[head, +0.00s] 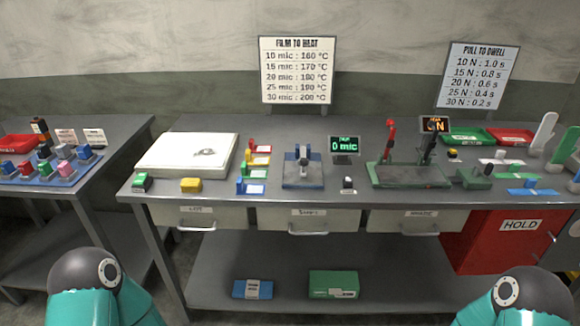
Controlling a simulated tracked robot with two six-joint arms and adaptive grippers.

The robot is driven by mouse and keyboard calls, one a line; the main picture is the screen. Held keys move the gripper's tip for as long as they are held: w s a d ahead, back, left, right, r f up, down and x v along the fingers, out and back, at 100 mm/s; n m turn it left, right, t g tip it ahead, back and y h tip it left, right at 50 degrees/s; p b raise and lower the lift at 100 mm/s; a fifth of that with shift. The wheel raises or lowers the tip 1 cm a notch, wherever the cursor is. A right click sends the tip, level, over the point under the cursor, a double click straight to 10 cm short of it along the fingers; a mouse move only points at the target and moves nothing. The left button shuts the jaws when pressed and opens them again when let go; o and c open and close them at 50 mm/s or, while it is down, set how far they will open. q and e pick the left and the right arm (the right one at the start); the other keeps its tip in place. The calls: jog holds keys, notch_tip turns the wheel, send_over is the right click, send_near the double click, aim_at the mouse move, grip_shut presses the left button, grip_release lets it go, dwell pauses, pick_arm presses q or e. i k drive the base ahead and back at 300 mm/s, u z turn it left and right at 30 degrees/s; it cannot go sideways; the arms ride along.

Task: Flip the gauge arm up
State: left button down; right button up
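The gauge is a small blue-based device (303,172) in the middle of the bench, with a grey metal part (304,155) standing on it. The gauge arm is too small here to tell whether it is up or down. A display (344,145) just right of the gauge reads "0 mic" in green. Teal and dark parts of my two arms show at the bottom left and bottom right corners. Neither of my grippers is in view, and nothing of mine is near the gauge.
A white pad (165,153) lies left of the gauge, with colored blocks and cards between. Right of it stands a green press (405,175) with a red-topped lever. Drawers and a red HOLD bin (500,240) sit below. The space before the bench is clear.

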aim_at(303, 162)
jog(key=u, duration=5.8)
jog(key=k, duration=0.95)
jog(key=z, duration=5.75)
